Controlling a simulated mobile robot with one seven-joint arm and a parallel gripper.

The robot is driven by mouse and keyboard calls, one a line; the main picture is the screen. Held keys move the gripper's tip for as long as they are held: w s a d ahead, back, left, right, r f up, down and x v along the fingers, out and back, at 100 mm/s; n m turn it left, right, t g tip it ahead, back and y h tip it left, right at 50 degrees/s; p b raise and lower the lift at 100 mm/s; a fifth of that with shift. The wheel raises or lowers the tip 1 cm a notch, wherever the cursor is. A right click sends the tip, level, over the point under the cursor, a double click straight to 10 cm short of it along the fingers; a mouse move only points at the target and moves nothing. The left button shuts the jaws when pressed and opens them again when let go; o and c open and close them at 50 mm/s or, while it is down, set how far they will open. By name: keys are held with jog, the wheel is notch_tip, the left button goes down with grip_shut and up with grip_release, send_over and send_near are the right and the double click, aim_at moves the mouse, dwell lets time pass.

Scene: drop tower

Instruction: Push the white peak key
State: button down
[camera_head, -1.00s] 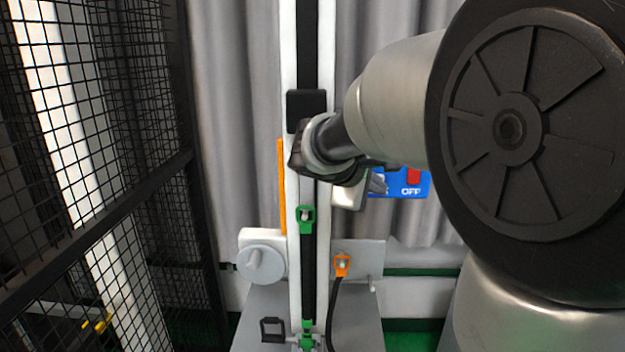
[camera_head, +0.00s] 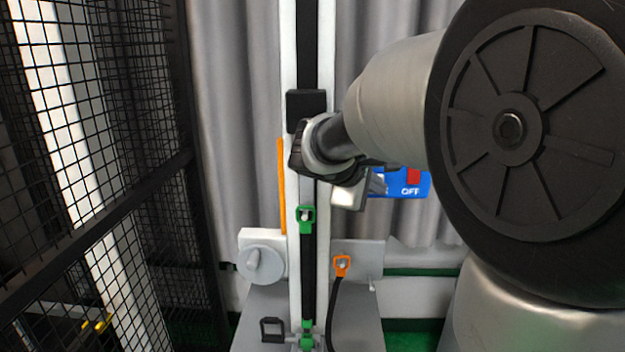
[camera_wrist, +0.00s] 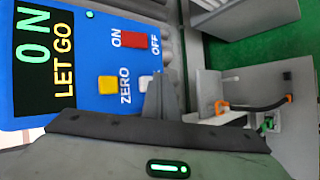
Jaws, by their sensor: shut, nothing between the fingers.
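The blue control box (camera_wrist: 75,65) fills the left of the wrist view, turned sideways. Its display (camera_wrist: 45,60) reads "ON" and "LET GO". The white peak key (camera_wrist: 145,83) shows beside the yellow ZERO key (camera_wrist: 107,85), partly hidden by my fingers. My gripper (camera_wrist: 160,82) is shut and empty, its tips right at the white key. I cannot tell whether they touch it. In the head view my gripper (camera_head: 377,184) is at the left edge of the blue box (camera_head: 403,184), most of which is hidden behind my arm.
A red ON/OFF switch (camera_wrist: 133,35) is on the same box. The drop tower's white upright (camera_head: 293,215) stands left of my gripper, with a black block (camera_head: 306,110) on it and a green sensor (camera_head: 305,218) below. A black mesh fence (camera_head: 95,150) is at far left.

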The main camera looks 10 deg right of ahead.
jog(key=shift+w, duration=0.1)
dwell(0.3)
jog(key=shift+w+d, duration=0.1)
jog(key=shift+w, duration=0.2)
jog(key=shift+w+d, duration=0.15)
jog(key=shift+w, duration=0.35)
dwell(0.6)
dwell(0.4)
jog(key=shift+s+a+b, duration=0.25)
jog(key=shift+s+b, duration=0.3)
jog(key=shift+s, duration=0.4)
jog(key=shift+s+a+b, duration=0.25)
jog(key=shift+s+b, duration=0.05)
jog(key=shift+s, duration=0.5)
jog(key=shift+s+a+b, duration=0.2)
jog(key=shift+s+b, duration=0.1)
jog(key=shift+s, duration=0.5)
jog(key=shift+s+a+b, duration=0.25)
jog(key=shift+s+b, duration=0.05)
jog(key=shift+s, duration=0.5)
